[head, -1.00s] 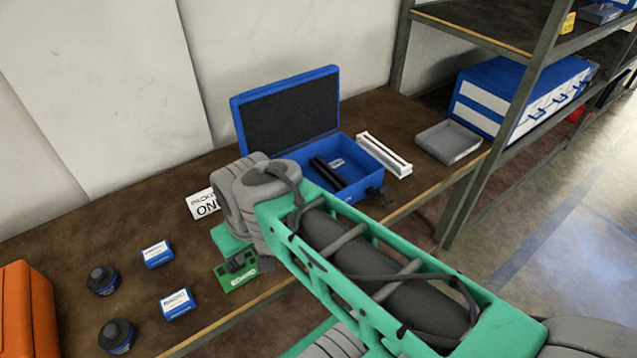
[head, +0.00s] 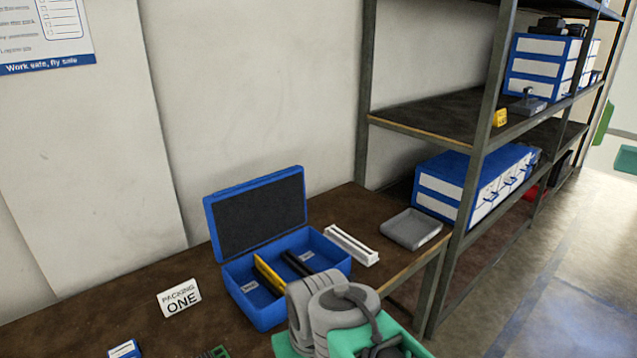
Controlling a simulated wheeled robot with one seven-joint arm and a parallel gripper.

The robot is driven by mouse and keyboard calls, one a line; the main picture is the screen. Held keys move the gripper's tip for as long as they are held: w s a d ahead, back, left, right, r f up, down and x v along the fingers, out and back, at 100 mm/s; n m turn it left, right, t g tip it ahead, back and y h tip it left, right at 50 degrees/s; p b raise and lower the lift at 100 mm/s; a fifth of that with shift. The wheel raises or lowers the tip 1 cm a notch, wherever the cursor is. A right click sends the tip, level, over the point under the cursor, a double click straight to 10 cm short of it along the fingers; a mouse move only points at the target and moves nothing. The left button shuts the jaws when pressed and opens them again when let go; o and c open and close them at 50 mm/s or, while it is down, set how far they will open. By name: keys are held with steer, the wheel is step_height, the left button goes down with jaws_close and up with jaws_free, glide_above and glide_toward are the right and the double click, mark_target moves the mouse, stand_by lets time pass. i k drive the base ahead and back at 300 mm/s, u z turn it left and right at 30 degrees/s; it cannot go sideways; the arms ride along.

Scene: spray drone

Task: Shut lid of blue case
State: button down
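The blue case (head: 262,318) stands on the brown bench with its lid (head: 257,214) raised upright at the back, dark foam lining facing me. Inside the case lie a yellow bar-shaped item (head: 269,274) and a black bar-shaped item (head: 298,264), with small white labels on the case floor. My green and grey arm comes up from the bottom right and covers the case's front right corner. My gripper is outside the picture, so its fingers do not show.
A white rail-like piece (head: 351,245) and a grey tray (head: 411,229) sit right of the case. The "Packing One" sign (head: 179,299) stands to its left. A metal shelf rack (head: 480,150) rises at the right. A small blue-and-white box (head: 125,349) lies at the lower left.

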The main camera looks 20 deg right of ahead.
mark_target(242, 218)
steer(key=z, duration=0.65)
steer(key=k, duration=0.85)
steer(key=z, duration=0.95)
steer(key=i, duration=1.05)
steer(key=u, duration=0.65)
steer(key=i, duration=0.7)
steer(key=u, duration=0.75)
